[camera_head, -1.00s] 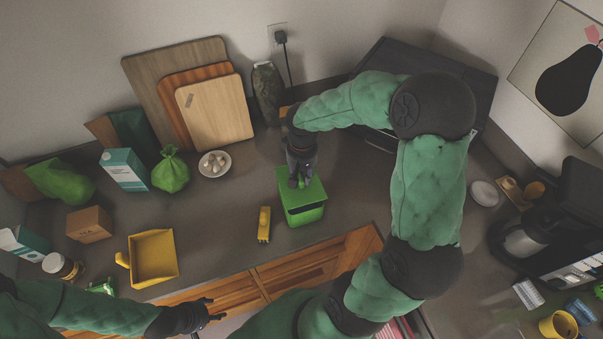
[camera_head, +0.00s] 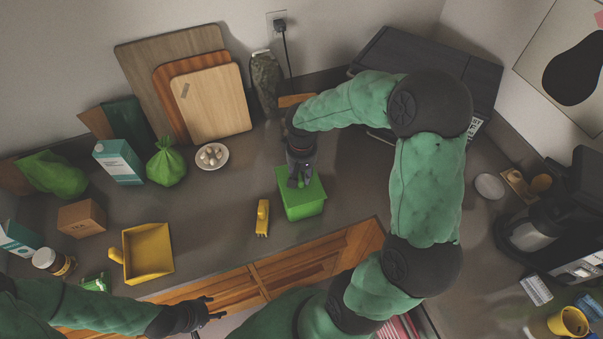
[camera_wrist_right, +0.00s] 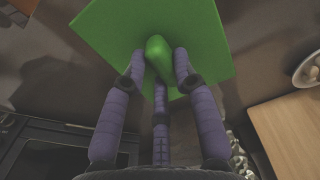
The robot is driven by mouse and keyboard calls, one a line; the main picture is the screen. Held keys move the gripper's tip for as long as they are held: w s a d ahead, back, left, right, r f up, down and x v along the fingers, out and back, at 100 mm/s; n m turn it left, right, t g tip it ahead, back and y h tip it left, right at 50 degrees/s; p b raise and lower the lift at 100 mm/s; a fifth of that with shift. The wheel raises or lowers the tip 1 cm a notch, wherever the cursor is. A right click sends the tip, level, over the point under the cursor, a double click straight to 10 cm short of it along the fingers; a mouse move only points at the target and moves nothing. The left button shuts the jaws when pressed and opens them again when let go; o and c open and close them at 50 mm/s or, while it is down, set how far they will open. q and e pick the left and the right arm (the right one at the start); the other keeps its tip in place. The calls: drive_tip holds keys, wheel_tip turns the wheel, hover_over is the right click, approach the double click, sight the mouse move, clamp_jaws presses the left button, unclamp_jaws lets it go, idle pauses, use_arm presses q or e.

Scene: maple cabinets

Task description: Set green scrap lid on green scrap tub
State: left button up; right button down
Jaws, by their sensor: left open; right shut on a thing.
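The green scrap tub (camera_head: 304,211) stands on the grey counter near its front edge. The green scrap lid (camera_head: 314,187) lies over the tub's top; it looks seated or very nearly so, and I cannot tell if its rim is fully down. My right gripper (camera_head: 299,182) is above the lid, shut on its knob. In the right wrist view the gripper's fingers (camera_wrist_right: 160,72) close around the green knob (camera_wrist_right: 158,50), with the square lid (camera_wrist_right: 205,45) spread beneath. My left gripper (camera_head: 214,309) is open and empty, low in front of the counter edge.
A yellow-handled brush or block (camera_head: 262,217) lies just left of the tub. A yellow dustpan (camera_head: 147,252), a plate of garlic (camera_head: 212,157) and a green bag (camera_head: 166,165) are farther left. Cutting boards (camera_head: 212,100) lean at the back. A coffee machine (camera_head: 550,235) stands right.

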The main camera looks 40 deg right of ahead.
drive_tip(key=c, duration=0.9)
unclamp_jaws()
wheel_tip(320, 180, up, 12)
drive_tip(key=shift+r, duration=0.1)
